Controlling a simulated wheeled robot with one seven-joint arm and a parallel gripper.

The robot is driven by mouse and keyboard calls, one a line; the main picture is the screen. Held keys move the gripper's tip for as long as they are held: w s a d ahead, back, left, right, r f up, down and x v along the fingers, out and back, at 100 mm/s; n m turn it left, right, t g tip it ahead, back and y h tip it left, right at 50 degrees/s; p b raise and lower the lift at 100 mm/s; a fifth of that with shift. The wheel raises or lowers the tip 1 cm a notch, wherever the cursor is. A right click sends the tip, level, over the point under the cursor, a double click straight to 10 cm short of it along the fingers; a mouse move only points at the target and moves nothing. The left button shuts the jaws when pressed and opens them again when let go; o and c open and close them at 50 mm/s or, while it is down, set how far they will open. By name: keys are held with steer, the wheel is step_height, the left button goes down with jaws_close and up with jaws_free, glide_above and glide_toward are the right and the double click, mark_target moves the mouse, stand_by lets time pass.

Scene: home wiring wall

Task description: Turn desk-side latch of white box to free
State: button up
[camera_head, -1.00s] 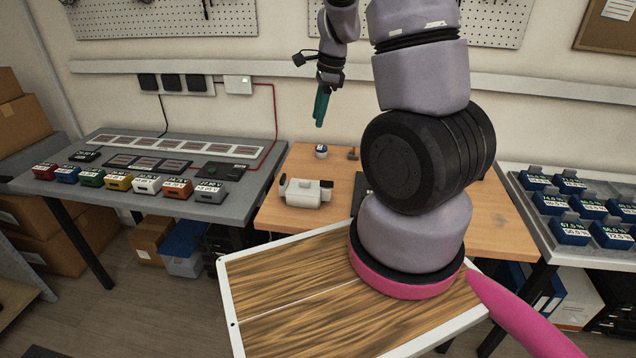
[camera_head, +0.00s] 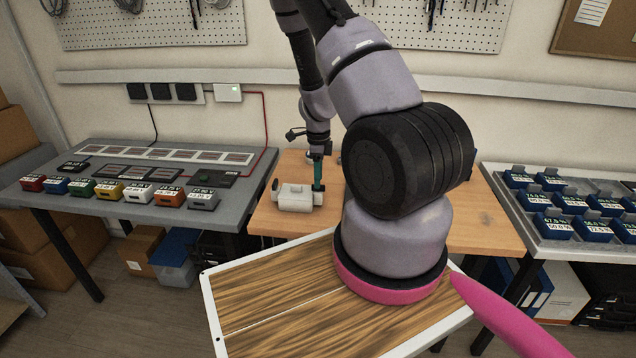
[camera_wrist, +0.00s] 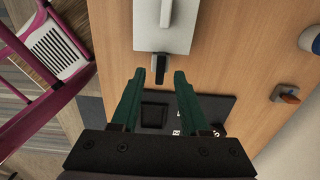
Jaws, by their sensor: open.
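The white box (camera_head: 295,198) sits on the wooden desk, with a light bar handle (camera_wrist: 166,12) on its top. In the wrist view the box (camera_wrist: 180,38) is at the top centre. A dark latch (camera_wrist: 160,68) sticks out from its near edge there. My gripper (camera_wrist: 159,74) is open, with one green finger on each side of the latch and a gap to each. In the head view my gripper (camera_head: 318,186) points down at the right end of the box. Whether the fingertips are level with the latch I cannot tell.
A dark plate (camera_wrist: 205,108) with lettering lies on the desk under my gripper. A small orange-topped item (camera_wrist: 285,94) and a blue-and-white round item (camera_wrist: 312,38) stand to the right. A grey bench (camera_head: 100,212) with several coloured blocks is at the left. The desk's right part (camera_head: 485,225) is clear.

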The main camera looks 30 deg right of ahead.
steer(key=shift+f, duration=1.15)
jaws_close()
